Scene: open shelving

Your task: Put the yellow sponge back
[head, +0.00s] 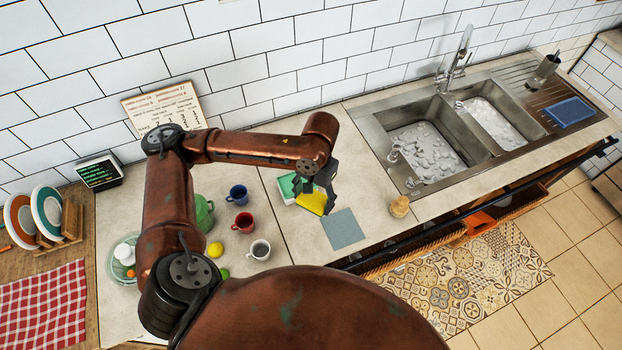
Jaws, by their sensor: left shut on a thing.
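The yellow sponge (311,203) is in the fingers of my left gripper (318,196), over the counter left of the sink. The gripper is shut on it and points down. A green-and-white item (290,187), partly hidden, lies just behind and left of the sponge. A flat grey-blue square (343,229) lies on the counter just right of and in front of the sponge. I cannot tell whether the sponge touches the counter. My right gripper is out of view.
Blue (237,194), red (243,222) and white (260,249) mugs stand left of the gripper. A small tan object (399,206) stands near the counter edge. The double sink (430,143) is at right, with a blue item (570,112) on its drainboard.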

